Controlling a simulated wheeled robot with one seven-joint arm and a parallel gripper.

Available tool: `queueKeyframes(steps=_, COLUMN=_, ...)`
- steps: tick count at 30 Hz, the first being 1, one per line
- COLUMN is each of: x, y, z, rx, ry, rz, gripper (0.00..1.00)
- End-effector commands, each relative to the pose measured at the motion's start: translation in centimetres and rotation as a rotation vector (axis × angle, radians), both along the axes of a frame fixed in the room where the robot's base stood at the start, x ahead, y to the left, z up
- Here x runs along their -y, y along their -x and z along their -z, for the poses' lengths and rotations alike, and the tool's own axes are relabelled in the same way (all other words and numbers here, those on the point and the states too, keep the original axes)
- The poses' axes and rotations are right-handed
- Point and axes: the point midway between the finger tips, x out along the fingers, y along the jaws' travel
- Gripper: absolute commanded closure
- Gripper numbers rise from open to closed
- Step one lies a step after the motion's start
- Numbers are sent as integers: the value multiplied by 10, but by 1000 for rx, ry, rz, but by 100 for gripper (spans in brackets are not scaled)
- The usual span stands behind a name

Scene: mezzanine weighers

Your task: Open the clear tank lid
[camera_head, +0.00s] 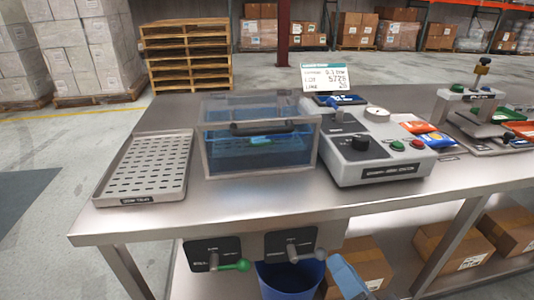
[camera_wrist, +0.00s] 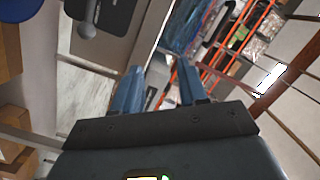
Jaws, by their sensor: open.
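The clear tank (camera_head: 225,160) stands on the steel bench, left of middle, with blue liquid and a small blue-green item inside. Its clear lid (camera_head: 240,108) appears to lie flat and shut on top. A black bar handle (camera_head: 262,127) runs along its front edge. My gripper shows in the wrist view with two blue fingers (camera_wrist: 157,70) apart and nothing between them. In the head view a pale blue part of my gripper (camera_head: 347,277) shows at the bottom, below the bench top and apart from the tank. A bluish clear body, probably the tank (camera_wrist: 183,25), shows beyond the fingers.
A perforated tray (camera_head: 145,165) stands left of the tank. A grey control box (camera_head: 375,155) with a black knob and buttons stands close on its right. Two lever panels (camera_head: 212,253) hang under the bench front, above a blue bin (camera_head: 290,278). Cartons (camera_head: 360,265) sit below.

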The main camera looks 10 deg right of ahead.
Motion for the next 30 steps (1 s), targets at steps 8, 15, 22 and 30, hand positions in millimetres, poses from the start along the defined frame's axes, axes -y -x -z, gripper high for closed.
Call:
queueKeyframes(steps=8, x=-33, y=-104, z=-49, rx=55, ry=-309, rz=-125, gripper=58)
queueKeyframes(steps=15, x=-60, y=-161, z=-102, rx=67, ry=-504, rz=-245, gripper=58)
queueKeyframes(steps=22, x=-70, y=-179, z=-124, rx=64, ry=-566, rz=-290, gripper=58)
queueKeyframes(steps=30, x=-83, y=-210, z=-131, rx=63, ry=-566, rz=-292, gripper=58)
